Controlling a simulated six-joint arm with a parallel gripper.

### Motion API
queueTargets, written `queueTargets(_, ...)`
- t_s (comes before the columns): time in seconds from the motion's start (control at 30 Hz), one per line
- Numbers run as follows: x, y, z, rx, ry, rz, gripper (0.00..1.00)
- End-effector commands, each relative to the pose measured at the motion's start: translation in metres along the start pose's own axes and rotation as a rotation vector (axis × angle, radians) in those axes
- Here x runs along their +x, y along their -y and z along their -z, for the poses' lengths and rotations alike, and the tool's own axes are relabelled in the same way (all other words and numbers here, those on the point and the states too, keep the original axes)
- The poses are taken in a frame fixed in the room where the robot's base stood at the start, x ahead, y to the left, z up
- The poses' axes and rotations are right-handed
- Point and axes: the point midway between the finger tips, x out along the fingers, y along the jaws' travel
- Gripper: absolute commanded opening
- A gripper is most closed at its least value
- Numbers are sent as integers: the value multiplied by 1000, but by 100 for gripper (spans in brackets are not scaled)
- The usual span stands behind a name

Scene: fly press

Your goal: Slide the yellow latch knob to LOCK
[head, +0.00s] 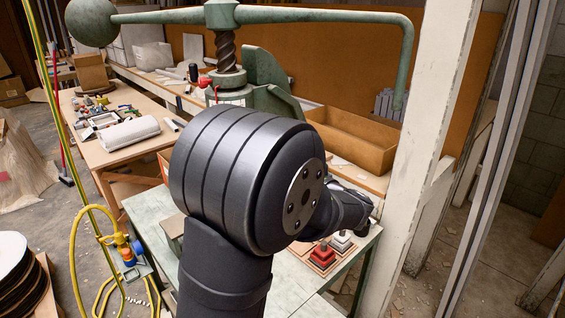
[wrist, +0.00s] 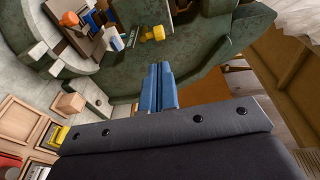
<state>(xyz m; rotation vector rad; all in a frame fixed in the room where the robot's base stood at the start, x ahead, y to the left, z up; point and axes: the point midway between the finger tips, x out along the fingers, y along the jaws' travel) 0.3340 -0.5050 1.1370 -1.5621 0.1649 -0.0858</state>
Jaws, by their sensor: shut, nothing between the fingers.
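The yellow latch knob (wrist: 153,34) shows in the wrist view, on the green press body (wrist: 185,55), beyond my fingertips and slightly left of them. A small slotted plate seems to lie just left of the knob; I cannot read any LOCK marking. My gripper (wrist: 158,68) is shut and empty, its blue fingers pressed together and pointing toward the knob, with a visible gap between them. In the head view my arm hides the knob and the gripper's fingers. The green press (head: 225,50) rises behind my arm there.
An orange knob (wrist: 69,19) and small blocks sit at upper left in the wrist view. Wooden trays (wrist: 28,122) lie at lower left. In the head view, a red stacked piece (head: 321,257) stands on the bench, and a pale post (head: 425,130) stands right of my arm.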

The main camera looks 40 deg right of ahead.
Motion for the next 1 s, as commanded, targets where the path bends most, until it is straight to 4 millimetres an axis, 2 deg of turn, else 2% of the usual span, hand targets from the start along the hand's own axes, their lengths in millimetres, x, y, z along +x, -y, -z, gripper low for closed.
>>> queueTargets(0.1, -14, 0, 1, 0, -1, 1, 0)
queueTargets(0.2, -19, 0, 0, 0, -1, 1, 0)
queueTargets(0.63, -19, 0, 0, 0, 1, 0, 0)
queueTargets(0.77, -8, 0, 0, 1, 3, 0, 0)
queueTargets(1.0, 36, -1, -1, 0, 5, 0, 0)
